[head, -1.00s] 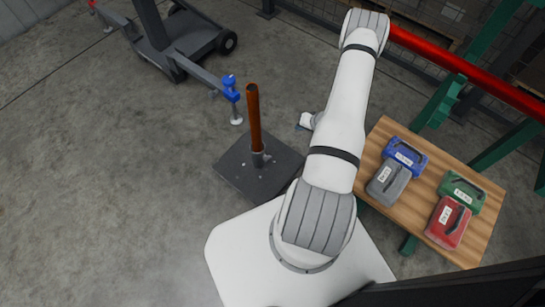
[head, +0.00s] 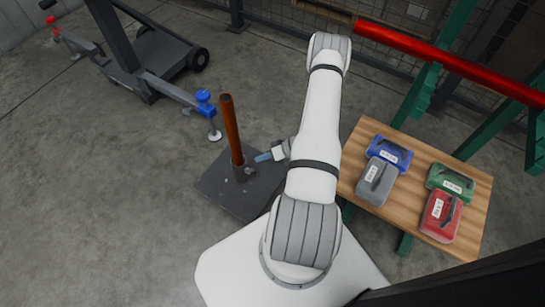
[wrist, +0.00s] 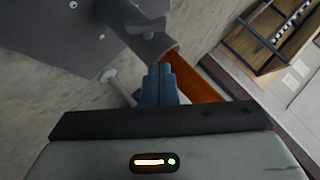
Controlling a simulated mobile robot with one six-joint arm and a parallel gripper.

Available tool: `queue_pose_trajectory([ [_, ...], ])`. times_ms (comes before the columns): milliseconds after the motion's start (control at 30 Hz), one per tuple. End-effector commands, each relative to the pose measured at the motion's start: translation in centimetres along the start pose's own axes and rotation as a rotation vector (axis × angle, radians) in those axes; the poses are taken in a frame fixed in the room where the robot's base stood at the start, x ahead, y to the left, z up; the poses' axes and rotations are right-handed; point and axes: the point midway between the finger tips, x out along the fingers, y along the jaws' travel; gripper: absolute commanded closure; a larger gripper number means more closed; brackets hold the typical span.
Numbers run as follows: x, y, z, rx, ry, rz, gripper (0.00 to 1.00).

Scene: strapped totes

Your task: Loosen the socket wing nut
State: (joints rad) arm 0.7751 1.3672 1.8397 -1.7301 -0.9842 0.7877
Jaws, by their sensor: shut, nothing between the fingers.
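An orange-brown post (head: 231,130) stands in a short grey socket on a dark square base plate (head: 215,190). In the wrist view, the grey socket (wrist: 150,42) and the orange post (wrist: 195,75) lie just beyond my fingers. A pale round-headed stem (wrist: 109,75) beside the socket may be the wing nut; its shape is too unclear to be sure. My gripper (head: 262,157) is just right of the post, near socket height. Its blue fingertips (wrist: 158,72) are together and empty. They overlap the socket's lower edge in the wrist view; contact cannot be told.
A wooden table (head: 400,222) at right holds blue, grey, green and red cases. A wheeled dark lift (head: 150,62) with a blue-clamped arm (head: 204,97) stands at upper left. A red bar (head: 450,65) on green supports crosses the upper right. The left floor is clear.

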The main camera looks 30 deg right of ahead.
Motion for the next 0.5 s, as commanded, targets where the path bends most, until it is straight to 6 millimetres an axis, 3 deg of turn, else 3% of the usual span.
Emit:
queue_pose_trajectory([
  [100, 2.5, 0.2, 0.7, 0.001, -0.002, -0.002, 1.00],
  [300, 4.1, 0.1, 2.4, 0.000, -0.001, 0.000, 1.00],
  [500, 4.6, 0.0, 2.9, 0.001, -0.001, 0.001, 1.00],
])
